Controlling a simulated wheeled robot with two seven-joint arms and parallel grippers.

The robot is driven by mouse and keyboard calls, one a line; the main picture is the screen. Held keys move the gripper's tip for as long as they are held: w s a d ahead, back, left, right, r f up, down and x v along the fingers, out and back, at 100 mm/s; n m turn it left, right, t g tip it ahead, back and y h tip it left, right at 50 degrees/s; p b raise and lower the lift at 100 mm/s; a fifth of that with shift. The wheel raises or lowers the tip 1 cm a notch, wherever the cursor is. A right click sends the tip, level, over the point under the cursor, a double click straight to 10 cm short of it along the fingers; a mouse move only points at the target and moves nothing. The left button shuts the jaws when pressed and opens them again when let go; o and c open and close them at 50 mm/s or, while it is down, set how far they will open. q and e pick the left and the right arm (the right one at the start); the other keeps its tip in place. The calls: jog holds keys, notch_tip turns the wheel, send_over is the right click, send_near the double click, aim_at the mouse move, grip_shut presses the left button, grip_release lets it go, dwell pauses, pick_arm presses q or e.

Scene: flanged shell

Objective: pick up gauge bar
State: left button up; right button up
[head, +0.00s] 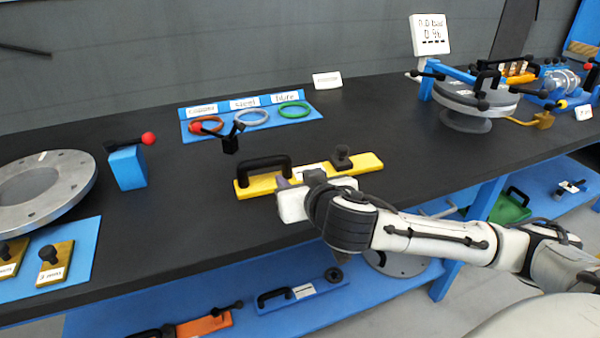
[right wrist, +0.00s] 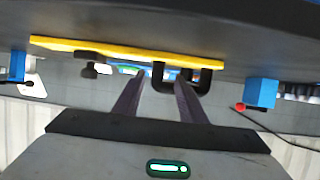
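The gauge bar appears to be the long yellow bar (head: 262,187) lying on the black bench top. It has a black arched handle at its left end and a black knob (head: 341,156) towards its right end. My right gripper (head: 284,183) is at the bar's near side, close to the right foot of the handle. In the right wrist view the yellow bar (right wrist: 118,50) spans the top of the picture. The two fingers (right wrist: 159,80) are apart there, with part of the black handle (right wrist: 205,82) just beyond them. I cannot tell whether they touch it. My left gripper is out of view.
A blue tray (head: 247,128) with several coloured rings stands behind the bar. A blue block (head: 127,168) and a grey flanged disc (head: 40,190) are at left. A gauge fixture (head: 475,95) stands at back right. The lower shelf holds a blue bar (head: 302,292) and an orange bar (head: 205,324).

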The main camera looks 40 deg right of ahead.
aim_at(288, 169)
jog(key=x, duration=0.5)
jog(key=shift+w+d+r, duration=0.1)
jog(key=shift+w+d, duration=0.05)
jog(key=shift+d, duration=0.05)
grip_shut()
jog(key=shift+r, duration=0.15)
